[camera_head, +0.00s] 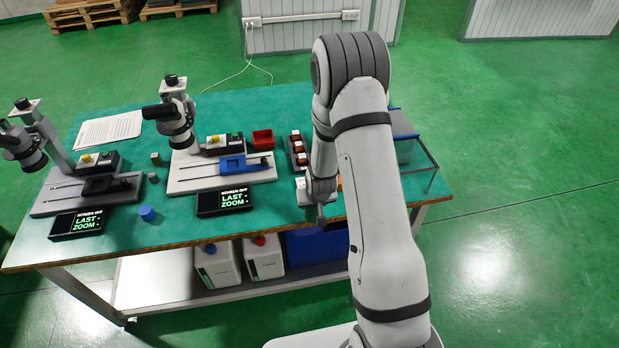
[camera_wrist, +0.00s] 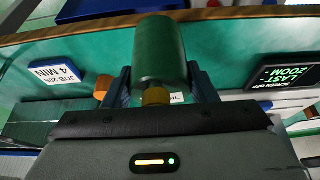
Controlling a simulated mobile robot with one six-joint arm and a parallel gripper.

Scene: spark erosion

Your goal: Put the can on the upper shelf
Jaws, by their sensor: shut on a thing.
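The can is a dark green cylinder (camera_wrist: 160,48) in the wrist view. It sits between the two dark fingers of my gripper (camera_wrist: 160,75), which is shut on it. In the head view my gripper (camera_head: 320,212) is over the front edge of the bench, right of the middle; the can cannot be made out there. The bench has a green top (camera_head: 225,222) and a pale shelf (camera_head: 165,290) below it. I cannot tell which surface is called the upper shelf.
Two microscope stands, a red tray (camera_head: 262,138), dark screens (camera_head: 225,202) and a blue cap (camera_head: 147,213) are on the bench. A blue-grey box (camera_head: 405,148) with a clear side is at the right, partly behind my arm. White jugs (camera_head: 217,263) stand below.

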